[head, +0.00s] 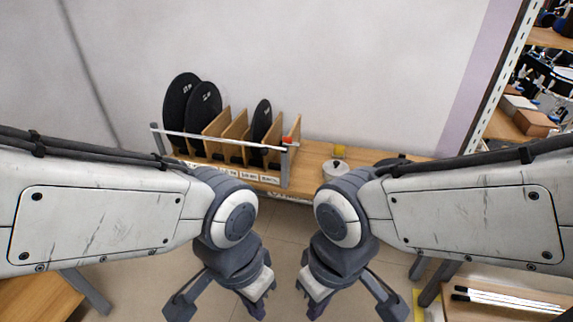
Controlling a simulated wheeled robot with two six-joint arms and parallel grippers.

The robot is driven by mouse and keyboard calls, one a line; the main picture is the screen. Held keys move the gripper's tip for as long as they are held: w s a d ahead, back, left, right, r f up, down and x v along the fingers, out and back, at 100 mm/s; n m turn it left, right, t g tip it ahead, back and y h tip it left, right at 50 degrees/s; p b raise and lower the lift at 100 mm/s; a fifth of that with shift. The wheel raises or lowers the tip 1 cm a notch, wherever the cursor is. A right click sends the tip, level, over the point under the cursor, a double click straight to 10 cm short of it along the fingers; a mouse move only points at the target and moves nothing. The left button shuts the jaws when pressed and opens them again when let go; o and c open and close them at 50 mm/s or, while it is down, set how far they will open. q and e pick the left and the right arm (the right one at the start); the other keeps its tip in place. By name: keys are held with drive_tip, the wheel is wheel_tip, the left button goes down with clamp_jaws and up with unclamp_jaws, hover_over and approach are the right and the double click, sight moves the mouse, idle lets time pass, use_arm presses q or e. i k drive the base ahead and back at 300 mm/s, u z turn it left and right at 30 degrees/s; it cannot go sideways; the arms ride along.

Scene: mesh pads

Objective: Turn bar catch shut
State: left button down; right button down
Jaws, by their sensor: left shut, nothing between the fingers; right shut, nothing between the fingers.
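A wooden rack with slots (240,128) stands on a bench against the wall and holds several black round pads (181,105). A pale bar (215,138) runs across the front of the rack between two grey end posts. A small red-orange piece (287,140), which looks like the bar catch, sits near the bar's right end by the right post (284,166). It is too small to tell how it is turned. My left gripper (257,306) and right gripper (315,308) point down, low in front of the bench, shut and empty. Both are well away from the bar.
The wooden bench (315,158) carries a whitish round container (335,170), a yellow item (340,151) and a dark object (392,162) right of the rack. Shelving (510,130) stands at the right. A table with white rods (510,298) is lower right. Floor between the grippers is clear.

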sight(288, 141)
drive_tip(key=z, duration=0.3)
drive_tip(key=i, duration=0.9)
drive_tip(key=u, duration=0.4)
